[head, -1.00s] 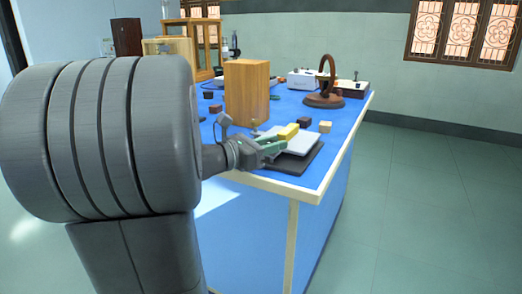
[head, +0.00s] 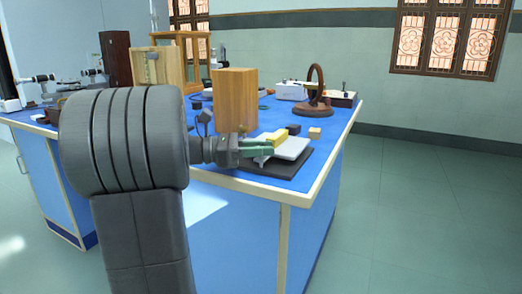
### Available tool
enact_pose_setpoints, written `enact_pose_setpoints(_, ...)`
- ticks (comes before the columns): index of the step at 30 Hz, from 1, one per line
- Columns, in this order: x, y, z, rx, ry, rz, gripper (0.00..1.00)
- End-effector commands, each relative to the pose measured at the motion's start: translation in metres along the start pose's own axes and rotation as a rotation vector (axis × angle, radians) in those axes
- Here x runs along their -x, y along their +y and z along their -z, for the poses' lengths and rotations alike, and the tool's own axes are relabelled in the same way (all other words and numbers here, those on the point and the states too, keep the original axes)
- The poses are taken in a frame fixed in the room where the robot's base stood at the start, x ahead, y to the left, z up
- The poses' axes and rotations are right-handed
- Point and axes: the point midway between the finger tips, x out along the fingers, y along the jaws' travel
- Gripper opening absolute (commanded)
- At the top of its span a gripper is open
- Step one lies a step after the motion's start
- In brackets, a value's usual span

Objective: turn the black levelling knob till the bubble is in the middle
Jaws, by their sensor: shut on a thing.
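A light grey plate (head: 293,148) sits over a dark flat base (head: 287,168) near the front right corner of the blue-topped bench. A yellow block (head: 272,136) lies on the plate's back left part. My gripper (head: 268,147), with green fingers, reaches in from the left, low at the plate's left edge. It is shut at the spot where a knob would sit, but the fingers hide the black levelling knob. The bubble is too small to make out.
A tall wooden block (head: 235,98) stands just behind my gripper. A brown ring on a round stand (head: 315,107) and a white instrument (head: 292,91) are farther back. The floor to the right is clear.

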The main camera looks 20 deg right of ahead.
Motion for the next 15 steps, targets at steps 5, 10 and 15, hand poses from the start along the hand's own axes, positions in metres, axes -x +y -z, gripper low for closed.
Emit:
enact_pose_setpoints(5, -0.0005, 0.0, -0.001, -0.001, -0.002, 0.001, 0.02)
enact_pose_setpoints(10, -0.0006, 0.0, -0.0011, -0.001, -0.002, 0.001, 0.29)
enact_pose_setpoints(15, -0.0005, 0.0, -0.0009, -0.001, -0.002, 0.0, 0.45)
